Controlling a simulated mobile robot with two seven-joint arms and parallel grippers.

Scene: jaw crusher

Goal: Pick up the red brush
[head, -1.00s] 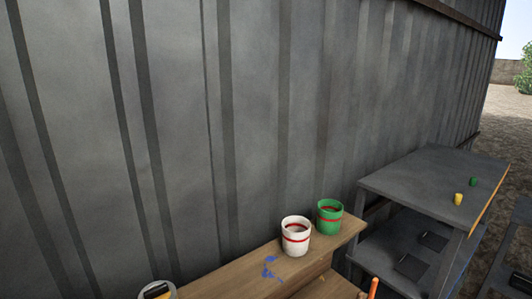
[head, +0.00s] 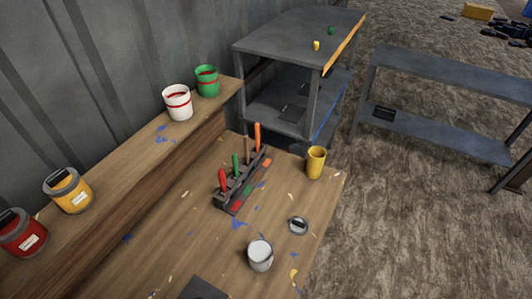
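The red brush (head: 222,181) stands upright at the near end of a dark holder (head: 228,208) on the wooden workbench. Only its red handle shows; its lower end is hidden in the holder. A green-handled one (head: 236,164), a brown one (head: 247,150) and an orange one (head: 257,137) stand in a row behind it. Neither of my grippers is in view.
A yellow cup (head: 315,162), an open white can (head: 260,255) and a small grey lid (head: 298,226) are on the bench. White (head: 177,102), green (head: 207,81), yellow (head: 68,190) and red (head: 22,233) cans line the raised shelf (head: 130,170). Metal tables stand beyond.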

